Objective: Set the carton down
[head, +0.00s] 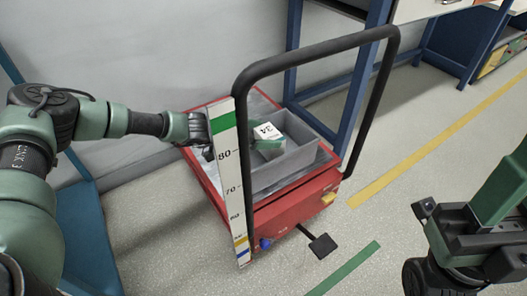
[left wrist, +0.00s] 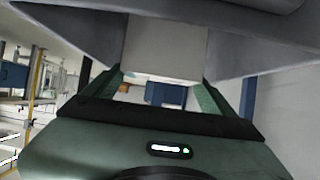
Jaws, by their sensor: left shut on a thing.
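The carton (head: 267,131) is a small white box with a dark "34" on it. In the head view it shows within the outline of the grey bin (head: 297,166) on the red cart (head: 292,208). My left gripper (head: 266,148) is shut on the carton, its green finger at the lower side; the measuring board hides part of the wrist. In the left wrist view the pale carton (left wrist: 165,48) sits between the two green fingers (left wrist: 163,82), with grey bin walls on both sides. I cannot tell whether the carton touches the bin floor. My right gripper (head: 470,245) is dark, at the right edge, its fingers unclear.
A white measuring board (head: 230,180) with numbers stands at the cart's near left corner. A black handle (head: 315,47) arches over the cart, and a black pedal (head: 323,245) sticks out in front. A blue bench frame (head: 362,90) stands behind. The floor to the right is clear.

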